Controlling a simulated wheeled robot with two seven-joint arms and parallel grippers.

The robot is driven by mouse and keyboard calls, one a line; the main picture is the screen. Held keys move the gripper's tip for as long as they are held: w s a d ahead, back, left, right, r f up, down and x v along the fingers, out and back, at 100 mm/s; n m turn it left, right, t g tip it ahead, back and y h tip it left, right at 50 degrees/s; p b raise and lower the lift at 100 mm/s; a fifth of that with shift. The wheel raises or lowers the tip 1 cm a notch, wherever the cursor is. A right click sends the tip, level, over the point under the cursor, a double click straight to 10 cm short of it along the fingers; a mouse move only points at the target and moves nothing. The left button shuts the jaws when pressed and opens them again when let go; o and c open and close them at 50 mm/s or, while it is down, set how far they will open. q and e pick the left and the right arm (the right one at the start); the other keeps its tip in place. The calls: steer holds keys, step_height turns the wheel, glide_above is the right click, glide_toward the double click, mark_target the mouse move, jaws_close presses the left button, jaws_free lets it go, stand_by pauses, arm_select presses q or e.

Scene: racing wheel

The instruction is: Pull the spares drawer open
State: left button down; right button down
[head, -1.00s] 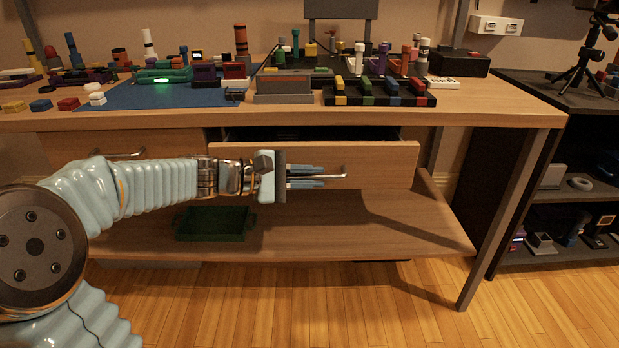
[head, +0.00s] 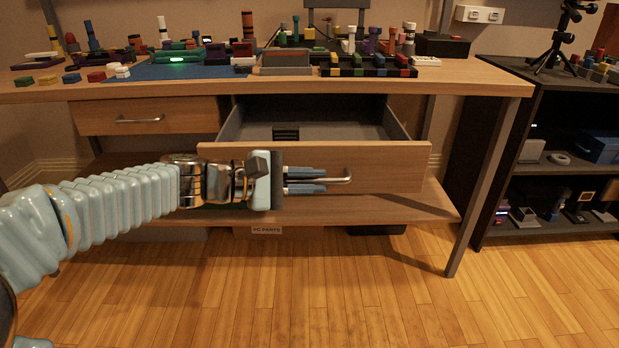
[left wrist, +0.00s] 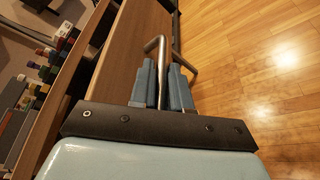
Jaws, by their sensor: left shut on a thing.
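The spares drawer (head: 400,172) stands pulled out from under the desk, with its grey inside showing from above. A dark slotted item (head: 286,134) lies inside it near the front. My left gripper (head: 322,180) is in front of the drawer's wooden face, shut on the metal bar handle (head: 347,174). In the left wrist view the two blue-grey fingers (left wrist: 163,88) close around the handle (left wrist: 157,44), beside the drawer front (left wrist: 125,65). My right gripper is in neither view.
A second drawer (head: 180,117) at the left is closed. The desk top (head: 480,87) carries several coloured blocks and trays. A dark shelf unit (head: 470,200) stands at the right. The wooden floor (head: 330,290) in front is clear.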

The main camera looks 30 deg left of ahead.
arm_select(q)
steer(key=shift+s, duration=0.1)
steer(key=c, duration=1.4)
jaws_free()
steer(key=shift+c, duration=0.2)
steer(key=p+v, duration=0.1)
steer(key=v, duration=1.2)
steer(key=shift+s+a, duration=0.25)
steer(key=shift+a, duration=0.05)
steer(key=shift+r, duration=0.1)
